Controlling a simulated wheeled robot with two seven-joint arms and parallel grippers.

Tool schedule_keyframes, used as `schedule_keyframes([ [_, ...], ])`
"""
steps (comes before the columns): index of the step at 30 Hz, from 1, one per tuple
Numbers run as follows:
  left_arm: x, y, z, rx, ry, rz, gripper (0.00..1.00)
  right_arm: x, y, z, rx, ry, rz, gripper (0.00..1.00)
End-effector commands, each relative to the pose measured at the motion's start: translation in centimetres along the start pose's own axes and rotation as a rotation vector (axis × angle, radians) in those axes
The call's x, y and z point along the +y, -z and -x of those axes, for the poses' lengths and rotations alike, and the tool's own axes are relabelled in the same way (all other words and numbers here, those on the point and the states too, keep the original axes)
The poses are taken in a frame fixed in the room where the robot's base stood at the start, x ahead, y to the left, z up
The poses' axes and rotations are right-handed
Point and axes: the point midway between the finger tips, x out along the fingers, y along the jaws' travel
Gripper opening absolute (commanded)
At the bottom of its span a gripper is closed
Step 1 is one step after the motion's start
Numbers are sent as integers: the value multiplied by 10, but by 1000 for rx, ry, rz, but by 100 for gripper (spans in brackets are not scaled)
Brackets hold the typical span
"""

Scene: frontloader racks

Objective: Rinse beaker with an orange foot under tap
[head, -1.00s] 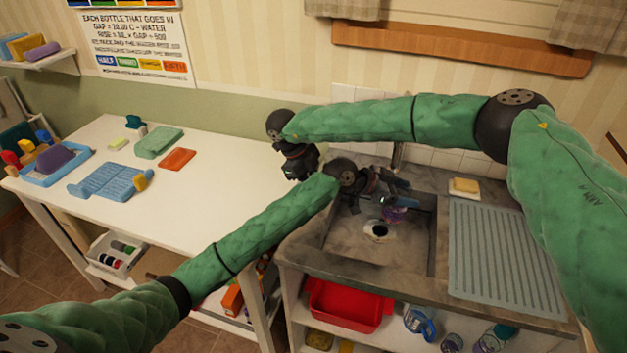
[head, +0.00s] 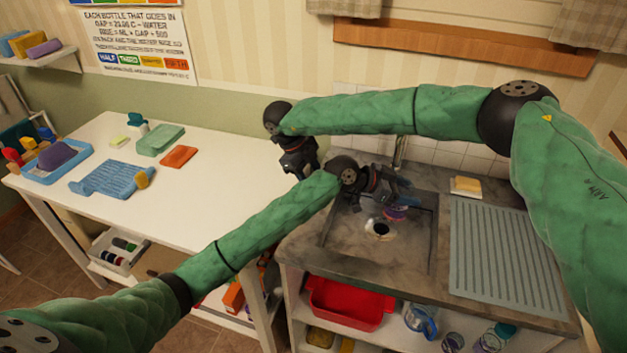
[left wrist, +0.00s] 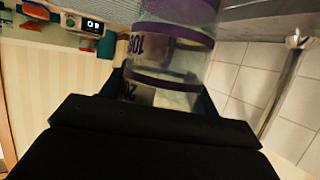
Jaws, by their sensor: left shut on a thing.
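My left gripper (head: 392,192) is over the sink basin (head: 345,238), shut on a clear beaker (head: 396,213). In the left wrist view the beaker (left wrist: 170,50) has purple bands and dark printed marks between the jaws; I see no orange foot. In the head view the beaker is small and partly hidden by the gripper, above and just right of the drain. The tap (head: 400,152) rises behind the basin, partly hidden by my right arm. A metal pipe (left wrist: 283,85) shows beside the beaker in the left wrist view. My right gripper (head: 300,168) hangs left of the basin; its jaws are unclear.
A ribbed drain mat (head: 505,258) lies right of the basin, with a sponge (head: 466,187) behind it. The white table (head: 215,185) holds cloths and a blue tray (head: 50,175). A red tub (head: 345,305) and glassware sit on the shelf below.

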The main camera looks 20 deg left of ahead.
Motion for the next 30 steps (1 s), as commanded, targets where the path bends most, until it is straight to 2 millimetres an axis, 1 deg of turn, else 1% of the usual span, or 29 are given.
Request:
schedule_keyframes([
  [1, 0, 0, 0, 0, 0, 0, 36, 0, 0, 10, -1, 2, 0, 46],
  [9, 0, 0, 0, 0, 0, 0, 36, -1, -1, 62, 0, 3, 0, 46],
  [12, 0, 0, 0, 0, 0, 0, 36, -1, 0, 77, 0, 2, 0, 46],
  [15, 0, 0, 0, 0, 0, 0, 36, -1, 0, 89, 1, 1, 0, 46],
  [21, 0, 0, 0, 0, 0, 0, 36, -1, 0, 99, 1, 1, 0, 46],
  [30, 0, 0, 0, 0, 0, 0, 36, -1, 0, 100, 1, 1, 0, 46],
])
